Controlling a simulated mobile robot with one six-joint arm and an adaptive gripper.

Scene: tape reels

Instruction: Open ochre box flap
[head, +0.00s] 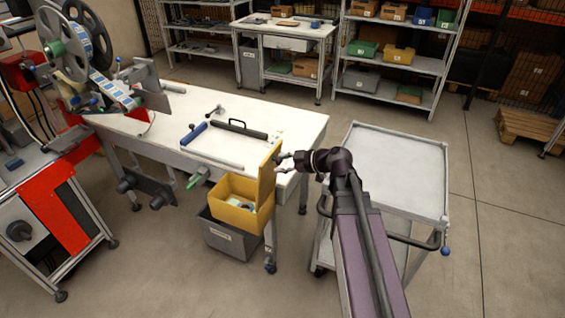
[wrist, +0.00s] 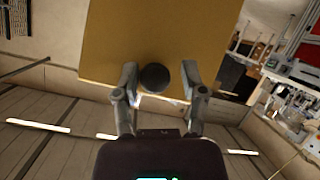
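The ochre box (head: 234,215) hangs at the front edge of the workbench, with its top open and small pale items inside. Its ochre flap (head: 268,172) stands roughly upright at the box's right side. In the wrist view the flap (wrist: 165,35) fills the upper middle, with a dark round knob (wrist: 154,77) near its lower edge. My gripper (head: 281,163) is just right of the flap in the head view. In the wrist view my gripper (wrist: 158,72) has its fingers apart on either side of the knob, with visible gaps. Actual contact with the flap cannot be told.
A grey bin (head: 230,238) sits below the box. The white workbench (head: 255,115) carries a blue-handled roller and a dark bar. A grey cart (head: 390,165) stands right, close to my arm. A reel machine (head: 75,50) is at left. Open floor lies beyond the cart.

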